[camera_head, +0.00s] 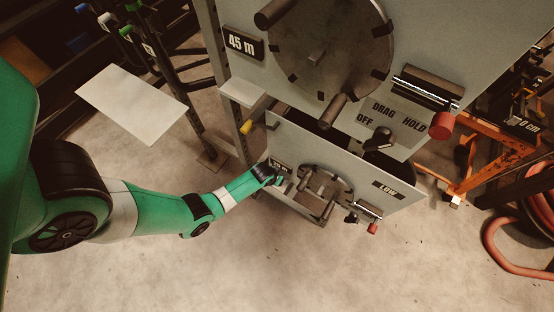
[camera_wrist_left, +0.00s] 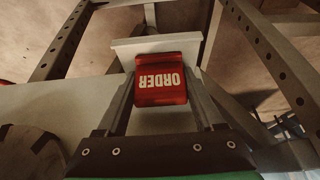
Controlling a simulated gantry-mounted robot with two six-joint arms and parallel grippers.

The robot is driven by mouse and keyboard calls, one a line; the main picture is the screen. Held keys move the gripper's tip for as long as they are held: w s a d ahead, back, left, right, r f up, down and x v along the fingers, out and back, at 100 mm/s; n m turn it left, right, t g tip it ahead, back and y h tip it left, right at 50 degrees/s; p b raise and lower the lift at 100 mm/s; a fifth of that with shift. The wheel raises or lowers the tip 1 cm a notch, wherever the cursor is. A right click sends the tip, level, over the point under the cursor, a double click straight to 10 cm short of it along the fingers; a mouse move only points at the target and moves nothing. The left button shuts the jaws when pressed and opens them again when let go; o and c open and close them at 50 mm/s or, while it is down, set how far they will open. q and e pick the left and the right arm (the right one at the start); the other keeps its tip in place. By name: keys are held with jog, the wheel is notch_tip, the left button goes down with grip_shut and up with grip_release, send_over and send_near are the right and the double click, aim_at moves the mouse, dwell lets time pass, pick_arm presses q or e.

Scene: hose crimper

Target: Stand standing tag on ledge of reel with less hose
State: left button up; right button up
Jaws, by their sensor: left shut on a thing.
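My left gripper (camera_head: 274,177) is at the left edge of the lower reel panel (camera_head: 345,178). In the left wrist view its fingers (camera_wrist_left: 161,88) are shut on a red tag (camera_wrist_left: 160,80) with white ORDER lettering, upside down in that view. A pale ledge (camera_wrist_left: 128,47) lies just beyond the tag; I cannot tell whether they touch. The upper reel panel (camera_head: 289,78) has a plate reading 45 m (camera_head: 244,44) and a pale ledge (camera_head: 243,93) at its left. My right gripper is not in view.
Both panels carry round reel discs with handles, and red-ended levers (camera_head: 441,125). An orange frame (camera_head: 480,155) and an orange hose (camera_head: 505,255) stand at the right. A pale sheet (camera_head: 132,103) is at the left. The front floor is clear.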

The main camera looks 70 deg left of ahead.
pick_arm(q)
jog(key=shift+f, duration=0.2)
jog(key=o, duration=1.5)
jog(key=shift+c, duration=0.2)
jog(key=shift+r, duration=0.15)
jog(key=shift+r+p, duration=0.3)
jog(key=shift+r, duration=0.05)
jog(key=p+v, duration=1)
jog(key=v, duration=0.1)
jog(key=shift+r, duration=0.2)
jog(key=shift+s+d, duration=0.1)
jog(key=shift+d, duration=0.05)
